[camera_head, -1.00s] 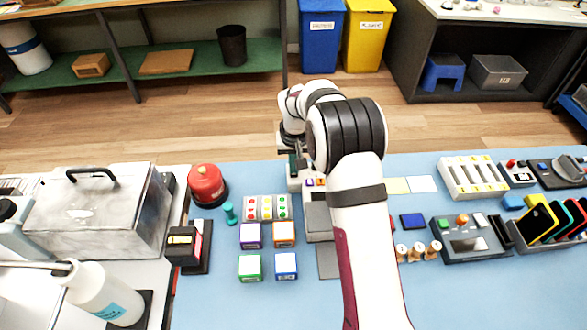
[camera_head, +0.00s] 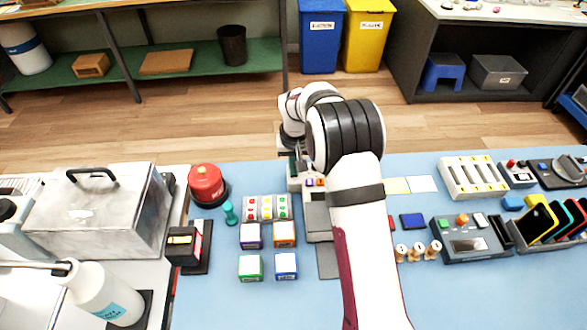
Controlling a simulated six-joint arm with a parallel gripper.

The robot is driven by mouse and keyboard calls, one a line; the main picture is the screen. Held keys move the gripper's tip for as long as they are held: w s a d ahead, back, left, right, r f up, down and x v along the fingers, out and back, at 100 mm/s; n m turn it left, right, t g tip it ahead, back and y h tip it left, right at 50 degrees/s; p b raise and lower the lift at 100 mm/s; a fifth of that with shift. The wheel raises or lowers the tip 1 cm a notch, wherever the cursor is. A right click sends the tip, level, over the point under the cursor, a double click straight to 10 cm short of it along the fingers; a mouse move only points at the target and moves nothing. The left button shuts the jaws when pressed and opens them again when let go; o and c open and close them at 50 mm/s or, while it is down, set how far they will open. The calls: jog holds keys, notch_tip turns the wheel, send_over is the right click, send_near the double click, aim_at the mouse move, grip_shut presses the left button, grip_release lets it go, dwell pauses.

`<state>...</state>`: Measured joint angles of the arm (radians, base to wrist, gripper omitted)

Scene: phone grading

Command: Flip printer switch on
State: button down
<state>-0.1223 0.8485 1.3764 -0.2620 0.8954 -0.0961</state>
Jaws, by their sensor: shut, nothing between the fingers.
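A light grey boxy device (camera_head: 317,212), which looks like the printer, stands on the blue table in the middle, partly hidden behind my arm. Small purple and orange marks show near its back end. I cannot make out its switch; it is too small or hidden. My gripper (camera_head: 293,168) points down at the back left end of this device. It is shut and holds nothing. Its fingertips are partly hidden, and I cannot tell whether they touch the device.
Left of the device are a sticker tray (camera_head: 267,207), several coloured boxes (camera_head: 285,266) and a red round container (camera_head: 207,184). Right of my arm are wooden stamps (camera_head: 417,251), a grey control box (camera_head: 470,241) and a phone rack (camera_head: 540,224).

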jog(key=shift+f, duration=0.65)
notch_tip(320, 180, up, 7)
dwell(0.8)
